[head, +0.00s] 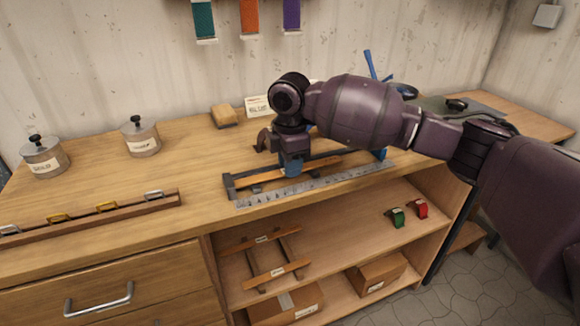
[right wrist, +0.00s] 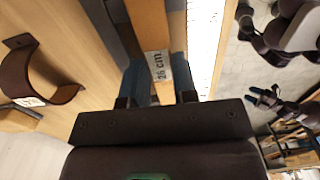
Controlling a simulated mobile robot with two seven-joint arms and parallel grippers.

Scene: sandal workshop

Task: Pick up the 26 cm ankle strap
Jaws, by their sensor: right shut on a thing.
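The 26 cm ankle strap (head: 322,165) is a flat tan-orange band lying along a dark holder (head: 229,187) beside a steel ruler on the bench. In the right wrist view the strap (right wrist: 150,24) has a white "26 cm" label and runs between the fingers. My right gripper (head: 291,170) points down over the strap and is shut on it; its blue fingers also show in the right wrist view (right wrist: 158,85). I cannot tell whether the strap is clear of the holder.
The steel ruler (head: 300,187) lies along the bench's front edge. A dark brown curved piece (right wrist: 45,75) stands close behind the gripper. Two lidded tins (head: 141,137) and a rail with buckles (head: 100,213) are at left. The shelf below holds wooden strips and boxes (head: 376,274).

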